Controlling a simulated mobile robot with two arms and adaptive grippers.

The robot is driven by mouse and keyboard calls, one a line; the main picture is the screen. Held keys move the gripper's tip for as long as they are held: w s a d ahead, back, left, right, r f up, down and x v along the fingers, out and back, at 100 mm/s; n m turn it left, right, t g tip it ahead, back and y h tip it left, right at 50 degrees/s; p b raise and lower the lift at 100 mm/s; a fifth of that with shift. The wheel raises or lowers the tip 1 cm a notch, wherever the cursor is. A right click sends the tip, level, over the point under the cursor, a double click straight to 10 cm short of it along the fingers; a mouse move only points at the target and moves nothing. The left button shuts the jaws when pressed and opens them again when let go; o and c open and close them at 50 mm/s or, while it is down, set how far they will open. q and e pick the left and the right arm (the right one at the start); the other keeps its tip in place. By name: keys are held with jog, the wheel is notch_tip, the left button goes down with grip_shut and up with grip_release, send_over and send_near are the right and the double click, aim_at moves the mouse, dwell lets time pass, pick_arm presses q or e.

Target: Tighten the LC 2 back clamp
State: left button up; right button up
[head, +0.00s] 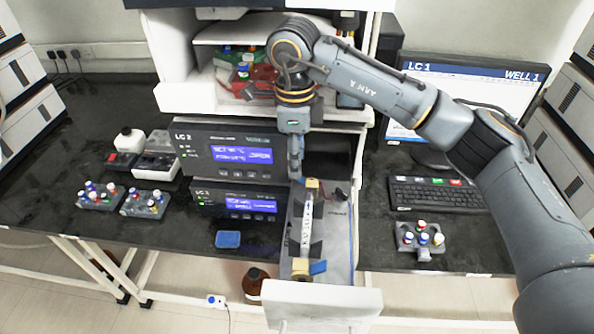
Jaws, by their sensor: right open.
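The LC 2 unit (222,150) has a lit blue screen that appears to read "OPEN". Beside it a drawer (338,240) is pulled out toward me. A white column (306,225) with brass-coloured ends lies lengthwise in it. A blue tab (318,267) sits by the column's front end. The back clamp cannot be made out clearly; it would be around the column's back end (312,184), partly behind my gripper. My right gripper (296,178) points down just left of that back end, open, with no object seen between its fingers. Whether it touches the clamp cannot be told. My left gripper is out of view.
The LC 1 unit (237,203) is below LC 2. A shelf with a red tray (262,78) of bottles is above. Vial racks (145,204) stand left; a keyboard (436,194) and another rack (420,241) stand right. A brown bottle (254,284) is near the drawer front (322,303).

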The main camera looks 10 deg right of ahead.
notch_tip(320, 180, up, 7)
jog(key=shift+f, duration=0.15)
jog(key=shift+f, duration=0.1)
dwell(0.4)
